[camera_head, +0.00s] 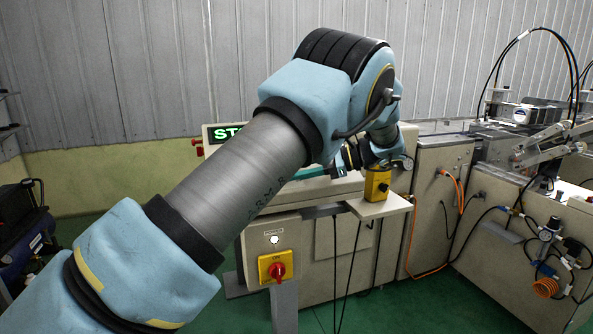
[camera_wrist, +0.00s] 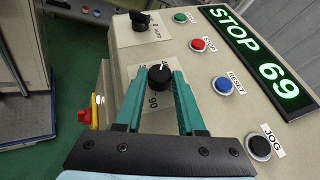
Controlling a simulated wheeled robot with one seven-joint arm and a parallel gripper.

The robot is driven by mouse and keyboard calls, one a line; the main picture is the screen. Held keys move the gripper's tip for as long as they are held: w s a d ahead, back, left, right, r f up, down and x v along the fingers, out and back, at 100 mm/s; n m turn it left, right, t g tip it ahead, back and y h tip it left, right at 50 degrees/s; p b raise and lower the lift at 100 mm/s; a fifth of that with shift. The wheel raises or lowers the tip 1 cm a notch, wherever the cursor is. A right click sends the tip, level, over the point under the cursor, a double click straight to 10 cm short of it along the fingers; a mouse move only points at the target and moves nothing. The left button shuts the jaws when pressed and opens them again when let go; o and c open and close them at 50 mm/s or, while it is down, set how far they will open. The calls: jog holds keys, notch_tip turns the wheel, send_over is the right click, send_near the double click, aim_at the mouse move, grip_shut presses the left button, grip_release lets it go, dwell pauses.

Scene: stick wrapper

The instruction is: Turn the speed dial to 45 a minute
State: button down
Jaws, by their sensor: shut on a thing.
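The speed dial (camera_wrist: 160,77) is a round black knob with a white mark on a pale scale plate (camera_wrist: 152,114) in the wrist view. The mark points towards the far side of the panel; a 90 shows on the near side of the scale, other figures are partly hidden by the fingers. My gripper (camera_wrist: 160,72) has its two teal fingers on either side of the knob, shut on it. The green display (camera_wrist: 262,62) reads STOP 69. In the head view my arm hides the dial, and the display (camera_head: 228,132) is partly covered.
Beside the dial are a black selector (camera_wrist: 140,20), a green button (camera_wrist: 180,17), a red button (camera_wrist: 197,45), a blue RESET button (camera_wrist: 223,86) and a black JOG button (camera_wrist: 259,148).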

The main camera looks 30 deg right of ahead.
jog(key=c, duration=0.5)
grip_release()
jog(key=b+v, duration=0.2)
jog(key=v, duration=0.8)
jog(key=shift+s+d+r, duration=0.15)
jog(key=shift+s+d, duration=0.05)
jog(key=shift+d, duration=0.1)
